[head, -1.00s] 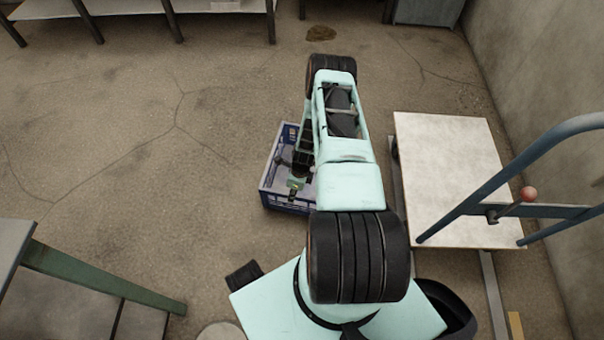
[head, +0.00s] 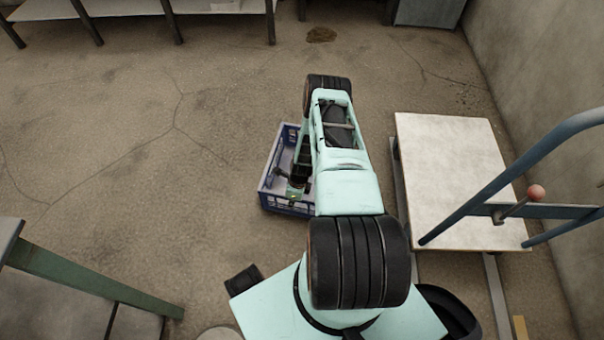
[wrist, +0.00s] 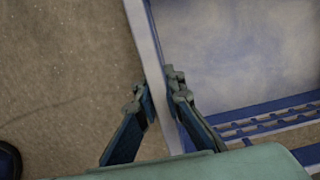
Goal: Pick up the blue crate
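The blue crate (head: 266,197) stands on the floor, partly hidden under my arm in the head view. It has blue outer walls and a pale inside. In the wrist view, its pale-topped wall (wrist: 145,45) runs between my two fingers. My gripper (wrist: 160,88) has one fingertip outside this wall and one inside. The fingertips are close together with the wall between them and look shut on it. In the head view, my gripper is largely hidden by my arm.
A trolley with a pale flat bed (head: 455,165) and blue handle (head: 530,160) stands to the right, near the wall. A green-framed table (head: 90,280) is at lower left. A shelf (head: 130,6) is at the back. The floor left of the crate is clear.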

